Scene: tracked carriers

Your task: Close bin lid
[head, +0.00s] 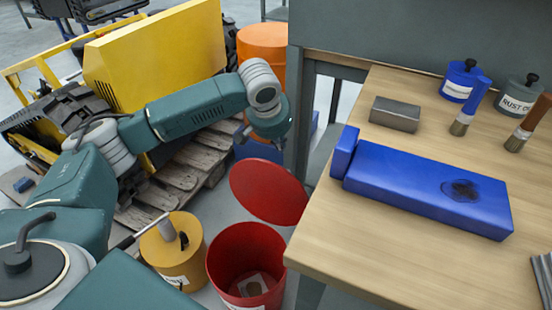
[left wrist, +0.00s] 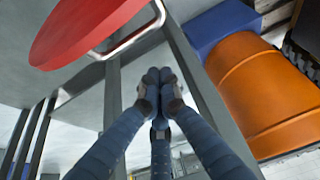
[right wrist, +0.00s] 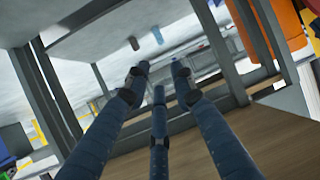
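The red bin (head: 247,268) stands on the floor beside the workbench, with some contents visible inside. Its round red lid (head: 268,190) is open, tilted up at the back of the rim. In the left wrist view the lid (left wrist: 85,28) is at the upper left, near a bent metal bar. My left gripper (left wrist: 157,78) has its fingertips together with nothing seen between them, apart from the lid in that view. In the head view its wrist is above and behind the lid; its fingers cannot be made out. My right gripper (right wrist: 158,75) has its fingers apart and empty.
The wooden workbench (head: 400,245) is at the right, bearing a blue box (head: 425,185), cans and brushes. A yellow bucket (head: 175,255) stands left of the bin. An orange barrel (head: 263,45), a pallet (head: 185,185) and yellow machinery (head: 160,60) lie behind.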

